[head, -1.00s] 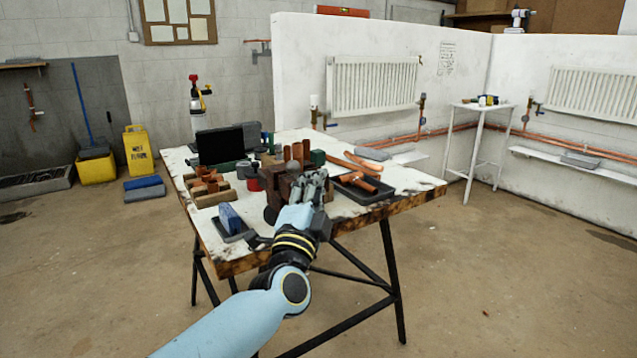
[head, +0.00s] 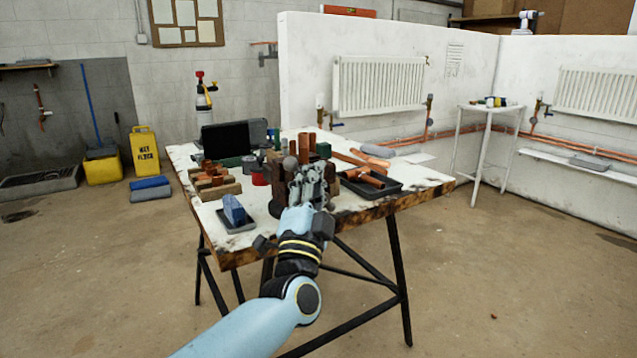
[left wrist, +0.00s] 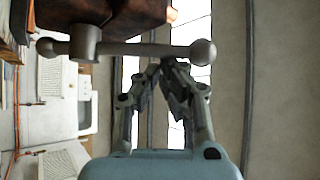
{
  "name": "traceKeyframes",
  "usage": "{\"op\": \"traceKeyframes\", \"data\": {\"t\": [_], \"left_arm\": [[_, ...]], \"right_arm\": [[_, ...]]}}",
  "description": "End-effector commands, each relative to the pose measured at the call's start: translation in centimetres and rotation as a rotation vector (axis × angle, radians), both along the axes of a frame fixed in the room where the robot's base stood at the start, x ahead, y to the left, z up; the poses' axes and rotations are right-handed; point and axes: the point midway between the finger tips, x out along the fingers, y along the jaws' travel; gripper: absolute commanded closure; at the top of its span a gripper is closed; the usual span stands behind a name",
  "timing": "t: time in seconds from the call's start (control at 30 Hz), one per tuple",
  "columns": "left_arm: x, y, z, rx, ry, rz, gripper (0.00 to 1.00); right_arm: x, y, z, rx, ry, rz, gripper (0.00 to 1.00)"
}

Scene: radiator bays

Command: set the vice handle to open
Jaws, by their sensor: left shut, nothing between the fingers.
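The brown vice (head: 273,181) stands on the workbench, partly hidden behind my left gripper. Its handle is a grey bar with ball ends; one ball (head: 290,163) shows at the top in the head view. In the left wrist view the handle bar (left wrist: 140,49) runs across the picture through a round hub beside the brown vice body (left wrist: 105,10). That view is rolled, and the bar stands about upright. My left gripper (head: 314,172) is shut and empty. In the left wrist view its fingertips (left wrist: 166,66) are close beside the bar; I cannot tell if they touch it.
The workbench (head: 345,217) also bears wooden blocks (head: 213,180), a blue block in a small tray (head: 234,210), and a black tray (head: 385,190) with copper fittings right of the gripper. Upright copper pipes (head: 306,146) stand behind the vice. Open floor surrounds the bench.

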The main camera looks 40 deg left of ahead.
Motion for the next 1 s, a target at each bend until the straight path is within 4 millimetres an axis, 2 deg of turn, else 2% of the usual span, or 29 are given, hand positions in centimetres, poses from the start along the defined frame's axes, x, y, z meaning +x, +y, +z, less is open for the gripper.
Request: {"op": "traceKeyframes", "data": {"t": [0.03, 0.1, 0.4, 1.0], "left_arm": [[-0.1, 0.1, -0.7, -0.013, -0.027, 0.001, 1.00], [-0.4, 0.2, -0.9, -0.031, -0.069, 0.001, 1.00], [-1.1, 0.5, -1.3, -0.088, -0.205, 0.000, 1.00], [-1.3, 0.6, -1.2, -0.105, -0.248, 0.001, 1.00]], "right_arm": [[-0.3, 0.0, -0.9, 0.000, 0.005, 0.000, 0.53], [-0.5, 0.0, -1.5, 0.000, 0.008, -0.001, 0.53], [-1.0, 0.0, -3.2, -0.001, 0.017, 0.000, 0.53], [-1.1, 0.0, -3.6, 0.000, 0.018, 0.000, 0.53]]}}
